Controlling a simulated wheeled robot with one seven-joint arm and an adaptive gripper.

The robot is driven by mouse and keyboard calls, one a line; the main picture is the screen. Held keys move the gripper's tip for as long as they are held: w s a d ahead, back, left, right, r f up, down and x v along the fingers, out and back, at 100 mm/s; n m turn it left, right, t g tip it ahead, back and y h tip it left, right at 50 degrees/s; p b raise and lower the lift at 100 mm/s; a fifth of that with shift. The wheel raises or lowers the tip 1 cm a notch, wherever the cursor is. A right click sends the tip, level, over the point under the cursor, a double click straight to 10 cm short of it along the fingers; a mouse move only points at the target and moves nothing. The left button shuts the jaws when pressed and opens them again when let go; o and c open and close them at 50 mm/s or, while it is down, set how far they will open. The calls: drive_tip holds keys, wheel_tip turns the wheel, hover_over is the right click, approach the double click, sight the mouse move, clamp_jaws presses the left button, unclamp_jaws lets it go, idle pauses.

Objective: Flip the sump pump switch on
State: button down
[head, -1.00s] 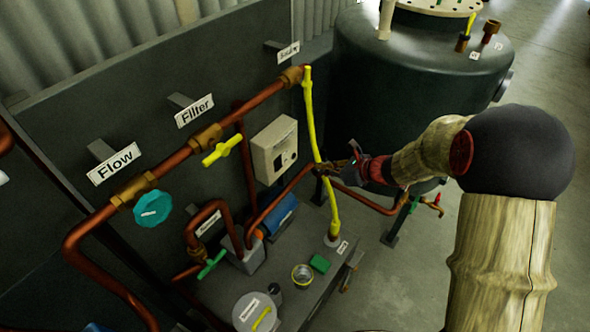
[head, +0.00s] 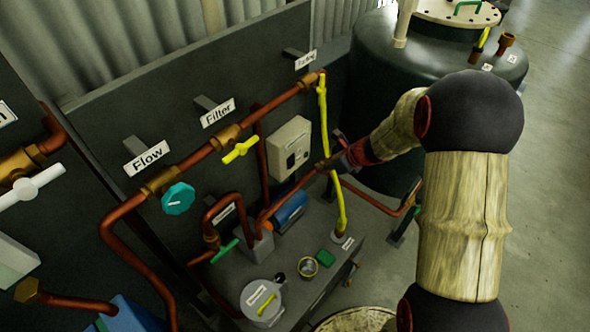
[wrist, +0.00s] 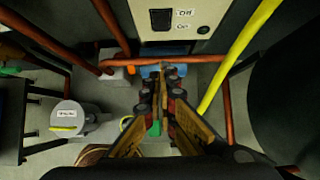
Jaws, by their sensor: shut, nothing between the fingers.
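The pump switch box (head: 288,148) is a pale grey box on the dark panel, below the copper pipe and left of the yellow hose. In the wrist view its lower part (wrist: 148,38) shows at the top, with a black switch (wrist: 160,19) beside labels "Off" above and "On" below. I cannot tell which way the switch is set. My gripper (wrist: 165,72) is shut and empty, pointing toward the box with its tips below the switch in the picture. In the head view my gripper (head: 325,163) is at the yellow hose, right of the box and apart from it.
The yellow hose (head: 328,130) runs down close to my gripper. A copper pipe (wrist: 150,60) crosses just beyond my fingertips, below the box. A blue motor (head: 290,210) and a green button (head: 326,258) are below. A large dark tank (head: 430,70) stands behind my arm.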

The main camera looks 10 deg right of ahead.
sight(291, 162)
drive_tip(key=w+r+b+x, duration=0.1)
drive_tip(key=x, duration=0.5)
drive_tip(key=a+b+x, duration=0.1)
drive_tip(key=b+x, duration=0.1)
drive_tip(key=x, duration=0.5)
drive_tip(key=shift+w+a+r, duration=0.2)
drive_tip(key=shift+w+r, duration=0.15)
drive_tip(key=shift+r, duration=0.05)
drive_tip(key=shift+w+a+f, duration=0.2)
drive_tip(key=shift+w, duration=0.15)
drive_tip(key=shift+r, duration=0.25)
